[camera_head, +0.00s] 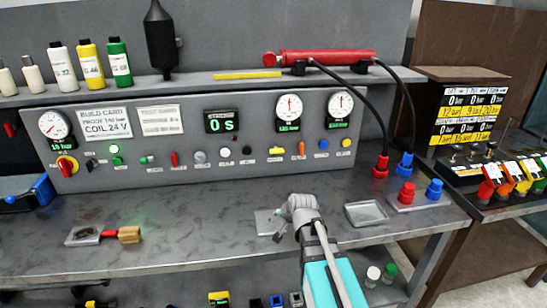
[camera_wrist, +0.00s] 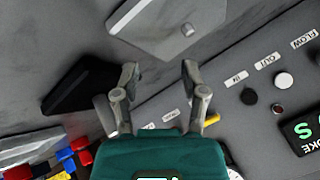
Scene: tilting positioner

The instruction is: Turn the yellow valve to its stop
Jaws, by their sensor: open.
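A yellow handle (camera_head: 276,151) lies level on the grey panel, below the two right-hand dials, with a pale label by it; I take this for the yellow valve, though I cannot tell for sure. In the wrist view a yellow piece (camera_wrist: 211,120) shows partly behind the right finger; I cannot tell if it is the same part. My gripper (camera_head: 290,212) is over the bench, in front of the panel and below the handle, apart from it. In the wrist view the fingers of my gripper (camera_wrist: 160,70) are spread with nothing between them.
An orange lever (camera_head: 301,149) is close right of the yellow handle, and a black knob (camera_head: 247,150) is to its left. A shallow tray (camera_head: 366,212) and red and blue connectors (camera_head: 407,192) are on the bench at right. A wooden-handled tool (camera_head: 127,234) lies at left.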

